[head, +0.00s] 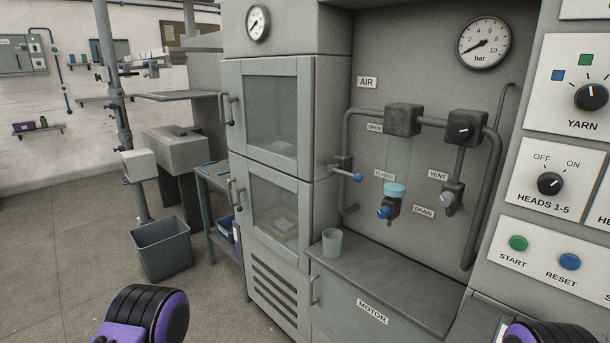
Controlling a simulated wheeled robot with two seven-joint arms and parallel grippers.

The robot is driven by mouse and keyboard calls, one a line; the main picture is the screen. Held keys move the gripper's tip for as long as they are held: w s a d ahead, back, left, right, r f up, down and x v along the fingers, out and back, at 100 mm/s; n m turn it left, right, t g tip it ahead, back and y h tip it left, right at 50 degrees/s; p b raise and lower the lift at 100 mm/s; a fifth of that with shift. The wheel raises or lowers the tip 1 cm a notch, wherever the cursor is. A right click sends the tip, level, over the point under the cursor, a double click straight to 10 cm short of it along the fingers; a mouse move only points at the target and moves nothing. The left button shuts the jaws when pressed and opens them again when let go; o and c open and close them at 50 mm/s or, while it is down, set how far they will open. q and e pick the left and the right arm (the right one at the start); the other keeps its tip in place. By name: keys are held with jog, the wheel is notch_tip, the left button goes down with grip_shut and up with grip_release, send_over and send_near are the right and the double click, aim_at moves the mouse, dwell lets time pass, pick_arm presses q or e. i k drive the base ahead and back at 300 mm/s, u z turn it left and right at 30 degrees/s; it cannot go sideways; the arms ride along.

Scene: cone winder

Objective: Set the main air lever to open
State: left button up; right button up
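The main air lever (357,177) is a short handle with a blue tip on a small grey valve on the left vertical pipe, under the AIR label (367,82). It sticks out to the right, roughly level, with its tip near the CLOSED label (384,174). The OPEN label (374,127) is higher up, beside the pipe. The pressure gauge (483,43) marked bar has its needle toward the low, left end. Purple and black parts of my two arms show at the bottom edge, well below the lever; no gripper fingers are visible.
A filter bowl with a blue drain knob (384,212) and a vent valve (447,198) are right of the lever. A cup (332,243) stands on the ledge below. Cabinet doors (277,115) are to the left, control panels (555,182) to the right. A bin (163,248) stands on the floor.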

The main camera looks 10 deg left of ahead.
aim_at(357, 177)
jog(key=z, duration=0.05)
jog(key=k, duration=0.4)
jog(key=u, duration=1.75)
jog(key=i, duration=0.75)
jog(key=z, duration=0.8)
jog(key=i, duration=0.45)
jog(key=z, duration=0.5)
